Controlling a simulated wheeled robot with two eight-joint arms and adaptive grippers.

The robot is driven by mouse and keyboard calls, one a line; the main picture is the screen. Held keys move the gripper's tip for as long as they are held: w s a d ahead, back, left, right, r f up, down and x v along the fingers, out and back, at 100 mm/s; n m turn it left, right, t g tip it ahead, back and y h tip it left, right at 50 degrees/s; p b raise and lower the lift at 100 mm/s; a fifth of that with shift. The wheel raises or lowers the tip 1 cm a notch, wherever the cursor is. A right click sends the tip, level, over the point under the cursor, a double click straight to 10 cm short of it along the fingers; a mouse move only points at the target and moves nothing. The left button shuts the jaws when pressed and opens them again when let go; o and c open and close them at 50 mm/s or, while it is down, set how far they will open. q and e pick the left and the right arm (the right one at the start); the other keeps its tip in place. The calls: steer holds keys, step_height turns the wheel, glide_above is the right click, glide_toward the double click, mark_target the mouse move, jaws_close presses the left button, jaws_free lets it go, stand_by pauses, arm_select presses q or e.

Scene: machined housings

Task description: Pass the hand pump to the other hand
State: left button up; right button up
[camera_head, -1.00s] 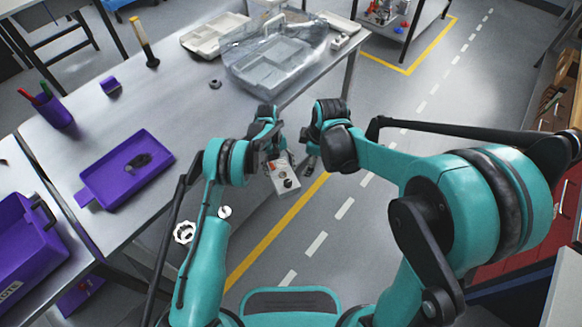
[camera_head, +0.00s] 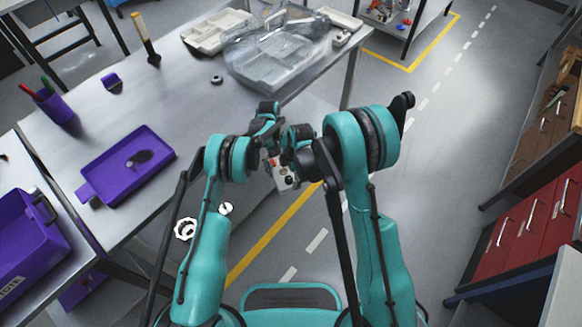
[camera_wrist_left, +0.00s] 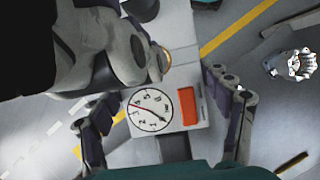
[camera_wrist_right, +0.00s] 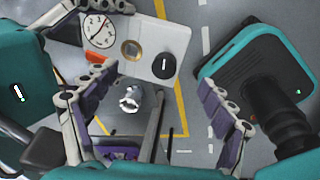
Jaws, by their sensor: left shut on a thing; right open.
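The hand pump (camera_head: 281,178) is a pale grey box with a round gauge, a red block and a black knob. My left gripper (camera_head: 268,150) is shut on it and holds it in the air off the table's front edge. In the left wrist view the pump (camera_wrist_left: 182,30) lies between the left fingers (camera_wrist_left: 165,118), gauge end nearest. My right gripper (camera_head: 291,156) is open beside the pump and partly hides it. In the right wrist view the pump's knob end (camera_wrist_right: 145,68) shows beyond the open, empty right fingers (camera_wrist_right: 155,100); I cannot tell if they touch it.
The grey table (camera_head: 190,110) holds a purple tray (camera_head: 110,180) with a dark item, a clear bin (camera_head: 275,60), a pale tray (camera_head: 205,38) and a purple pen cup (camera_head: 55,108). Red drawers (camera_head: 520,225) stand at right. The floor right of the table is open.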

mark_target(288, 178)
steer(key=shift+w+a+f, duration=0.1)
steer(key=shift+a+f, duration=0.1)
steer(key=shift+f, duration=1)
steer(key=shift+w+a+f, duration=0.1)
steer(key=shift+a+f, duration=0.05)
steer(key=shift+f, duration=1)
steer(key=c, duration=1.5)
arm_select(q)
steer(key=o, duration=1.6)
arm_select(e)
steer(key=shift+c, duration=0.8)
